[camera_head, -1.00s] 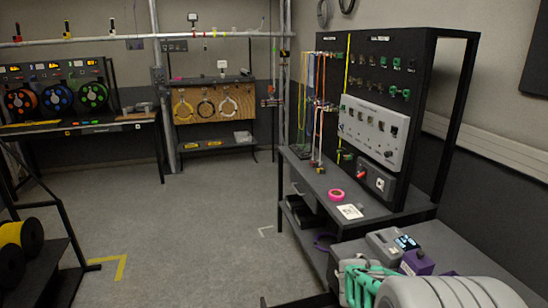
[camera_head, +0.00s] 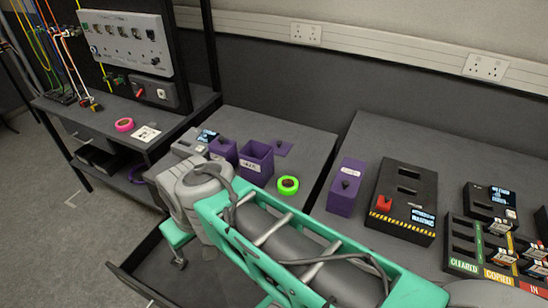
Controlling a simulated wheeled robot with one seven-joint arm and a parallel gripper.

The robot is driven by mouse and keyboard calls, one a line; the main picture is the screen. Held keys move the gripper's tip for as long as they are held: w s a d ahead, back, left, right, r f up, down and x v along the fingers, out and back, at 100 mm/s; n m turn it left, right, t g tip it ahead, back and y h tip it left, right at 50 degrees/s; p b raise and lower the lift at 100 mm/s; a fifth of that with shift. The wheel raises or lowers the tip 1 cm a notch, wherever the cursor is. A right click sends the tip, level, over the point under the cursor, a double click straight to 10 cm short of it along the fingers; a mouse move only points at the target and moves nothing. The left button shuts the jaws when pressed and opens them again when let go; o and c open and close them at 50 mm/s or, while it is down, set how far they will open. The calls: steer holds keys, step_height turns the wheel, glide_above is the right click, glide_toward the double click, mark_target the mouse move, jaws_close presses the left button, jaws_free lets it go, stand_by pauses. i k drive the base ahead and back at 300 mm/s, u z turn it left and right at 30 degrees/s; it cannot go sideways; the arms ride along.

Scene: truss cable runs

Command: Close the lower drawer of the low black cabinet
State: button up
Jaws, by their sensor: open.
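The low black cabinet (camera_head: 308,150) stands at the middle of the view, with its dark top visible. A drawer (camera_head: 205,275) is pulled out from its front, toward the lower left; its front panel (camera_head: 135,286) shows as a dark edge. My arm covers the cabinet's front, so I cannot see a second drawer or tell the drawer's level. My green and grey arm reaches across the cabinet. My gripper (camera_head: 178,255) is partly visible, open and empty, over or near the far left part of the drawer; contact cannot be told.
Purple boxes (camera_head: 256,161), a green tape roll (camera_head: 288,185) and a grey device (camera_head: 189,143) rest on the cabinet. A black bench (camera_head: 160,147) with pink tape (camera_head: 124,124) stands at left. A table with a black panel (camera_head: 402,203) is at right. The left floor is clear.

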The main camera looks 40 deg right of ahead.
mark_target(219, 283)
steer(key=z, duration=0.75)
steer(key=k, duration=0.7)
steer(key=u, duration=0.9)
steer(key=i, duration=0.5)
steer(key=u, duration=0.6)
steer(key=k, duration=0.45)
steer(key=u, duration=1.4)
steer(key=i, duration=0.5)
